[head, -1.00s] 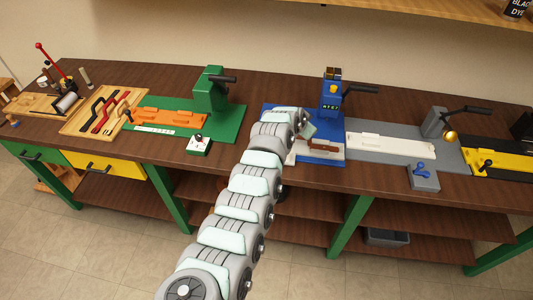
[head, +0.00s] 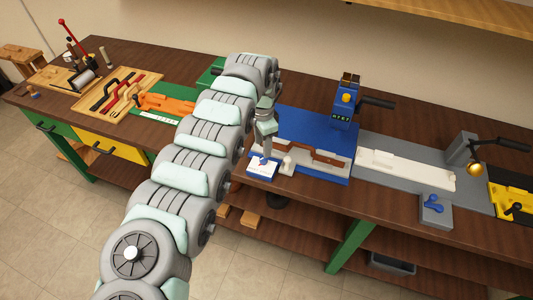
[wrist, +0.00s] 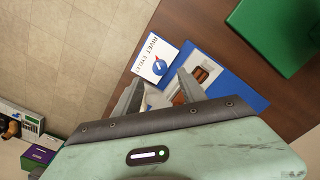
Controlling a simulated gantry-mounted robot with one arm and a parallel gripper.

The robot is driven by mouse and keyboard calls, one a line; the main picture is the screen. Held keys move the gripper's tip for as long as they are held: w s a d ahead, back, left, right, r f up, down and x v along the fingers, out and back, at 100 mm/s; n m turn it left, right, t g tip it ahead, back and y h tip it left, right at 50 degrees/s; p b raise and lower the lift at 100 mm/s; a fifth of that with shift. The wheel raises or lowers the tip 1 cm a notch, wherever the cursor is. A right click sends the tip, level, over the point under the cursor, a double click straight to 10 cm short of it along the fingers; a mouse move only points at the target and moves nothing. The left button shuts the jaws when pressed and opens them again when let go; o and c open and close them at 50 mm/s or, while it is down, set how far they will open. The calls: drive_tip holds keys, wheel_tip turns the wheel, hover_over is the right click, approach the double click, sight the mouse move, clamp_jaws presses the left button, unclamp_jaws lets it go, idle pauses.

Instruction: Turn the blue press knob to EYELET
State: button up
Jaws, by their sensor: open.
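The blue press knob (wrist: 159,65) sits on a white plate (wrist: 152,54) lettered RIVET and EYELET in the wrist view. It is round and blue with a small red and white mark; I cannot tell which word it points to. In the head view its white-topped block (head: 263,170) stands at the bench front, left of the blue press base (head: 290,124). My gripper (wrist: 160,77) is open, its fingertips on either side of the line to the knob. In the head view my gripper (head: 265,152) hangs above the block. Contact with the knob is not visible.
The blue press (head: 345,103) stands behind, with brown and grey pieces on its base. A small grey post (head: 287,166) is right of the knob block.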

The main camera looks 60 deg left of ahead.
sight(263, 158)
wheel_tip(263, 158, down, 6)
drive_tip(key=shift+d+f, duration=0.1)
drive_tip(key=shift+f, duration=0.05)
drive_tip(key=shift+c, duration=0.2)
clamp_jaws()
idle(0.5)
